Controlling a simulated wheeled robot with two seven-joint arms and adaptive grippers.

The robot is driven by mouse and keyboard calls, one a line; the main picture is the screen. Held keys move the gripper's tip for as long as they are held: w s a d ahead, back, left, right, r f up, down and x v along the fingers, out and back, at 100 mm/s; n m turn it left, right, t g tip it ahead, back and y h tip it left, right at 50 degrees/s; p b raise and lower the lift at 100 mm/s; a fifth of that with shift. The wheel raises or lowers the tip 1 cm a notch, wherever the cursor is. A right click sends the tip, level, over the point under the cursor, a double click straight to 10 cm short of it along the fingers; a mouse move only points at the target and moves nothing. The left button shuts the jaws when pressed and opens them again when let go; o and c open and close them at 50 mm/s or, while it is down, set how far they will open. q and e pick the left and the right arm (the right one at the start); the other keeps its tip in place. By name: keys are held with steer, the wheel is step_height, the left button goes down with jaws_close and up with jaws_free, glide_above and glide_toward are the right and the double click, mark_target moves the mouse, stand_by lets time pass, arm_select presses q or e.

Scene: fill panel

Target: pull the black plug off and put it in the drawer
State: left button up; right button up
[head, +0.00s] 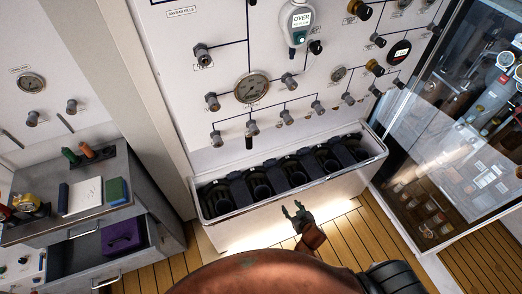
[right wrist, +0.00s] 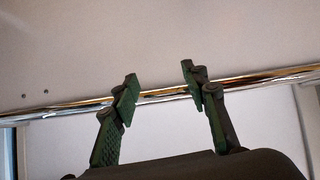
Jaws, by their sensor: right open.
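The white fill panel (head: 225,75) fills the middle of the head view, with several grey fittings and gauges. A small black piece (head: 316,47) sits beside the digital gauge, and another dark piece (head: 249,142) hangs below the large round gauge; I cannot tell which is the black plug. The drawer (head: 75,262) at lower left is open, with a purple case (head: 122,236) in it. My right gripper (head: 293,208) is open and empty, below and in front of the trough, well away from the panel fittings. Its spread fingers (right wrist: 160,88) show in the right wrist view. My left gripper is not visible.
A metal trough (head: 213,214) with several dark cylinders runs below the panel. A chrome rail (right wrist: 270,82) crosses behind my fingers in the right wrist view. A counter (head: 50,222) with bottles and a notebook stands above the drawer. A glass cabinet (head: 430,150) stands at right.

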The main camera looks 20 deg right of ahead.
steer(key=w+a+r+t+y+p, duration=0.1)
steer(key=w+a+r+t, duration=0.1)
steer(key=w+r, duration=0.35)
steer(key=w+a+r+t, duration=0.1)
steer(key=w+r, duration=0.1)
steer(key=r, duration=0.7)
steer(key=w+a+r+t+y+p, duration=0.1)
steer(key=w+a+r+t, duration=0.15)
steer(key=r, duration=0.45)
steer(key=n+t+y, duration=0.1)
steer(key=n+y, duration=0.2)
steer(key=y, duration=0.1)
glide_toward(251, 142)
steer(key=x, duration=0.4)
steer(key=shift+a+r, duration=0.1)
steer(key=shift+a, duration=0.05)
steer(key=x, duration=0.7)
steer(key=shift+w, duration=0.3)
steer(key=shift+c, duration=0.7)
jaws_close()
